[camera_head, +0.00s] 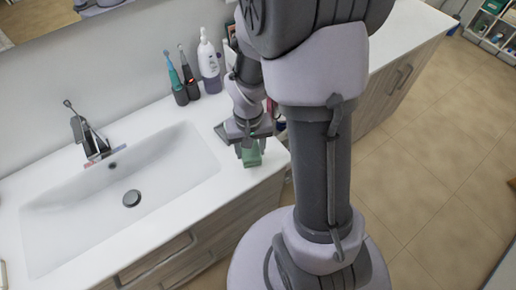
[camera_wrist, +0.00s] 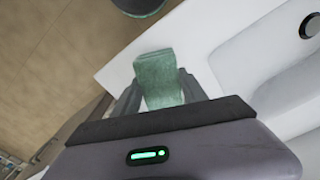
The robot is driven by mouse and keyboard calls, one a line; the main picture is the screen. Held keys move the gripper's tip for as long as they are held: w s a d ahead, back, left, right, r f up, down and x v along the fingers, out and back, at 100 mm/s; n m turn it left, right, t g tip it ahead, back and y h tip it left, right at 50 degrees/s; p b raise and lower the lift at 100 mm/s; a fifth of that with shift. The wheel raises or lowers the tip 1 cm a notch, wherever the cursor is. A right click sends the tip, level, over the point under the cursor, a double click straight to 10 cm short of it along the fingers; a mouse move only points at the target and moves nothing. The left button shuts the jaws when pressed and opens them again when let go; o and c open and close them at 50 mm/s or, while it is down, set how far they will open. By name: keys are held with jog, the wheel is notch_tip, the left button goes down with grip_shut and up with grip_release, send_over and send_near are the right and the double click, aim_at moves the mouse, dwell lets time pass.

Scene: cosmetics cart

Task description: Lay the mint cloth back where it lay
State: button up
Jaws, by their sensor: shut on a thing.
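The mint cloth (camera_head: 251,155) is a small folded green bundle at the right end of the white washbasin counter, near its front edge. My gripper (camera_head: 246,146) points down over the counter and is shut on the cloth. In the wrist view the cloth (camera_wrist: 158,78) sits between my two dark fingers (camera_wrist: 160,95), with its end reaching past the fingertips. The white counter surface (camera_wrist: 130,65) lies behind it. I cannot tell whether the cloth touches the counter or hangs just above it.
The sink basin (camera_head: 120,195) lies left of my gripper, with a tap (camera_head: 88,135) at its back. Two electric toothbrushes (camera_head: 183,85) and a pump bottle (camera_head: 209,65) stand along the wall. The counter drops off to the tiled floor (camera_head: 430,150) at the front.

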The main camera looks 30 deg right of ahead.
aim_at(257, 149)
jog(key=shift+w+d+f, duration=0.1)
jog(key=shift+w+d, duration=0.1)
jog(key=shift+d, duration=0.3)
jog(key=shift+w+d+f, duration=0.1)
jog(key=shift+w+d, duration=0.1)
jog(key=shift+d, duration=0.3)
jog(key=f+b, duration=0.1)
jog(key=f, duration=0.1)
jog(key=d+f+b, duration=0.1)
jog(key=shift+w+f, duration=0.15)
jog(key=shift+f, duration=0.2)
jog(key=shift+r, duration=0.15)
jog(key=o, duration=1.2)
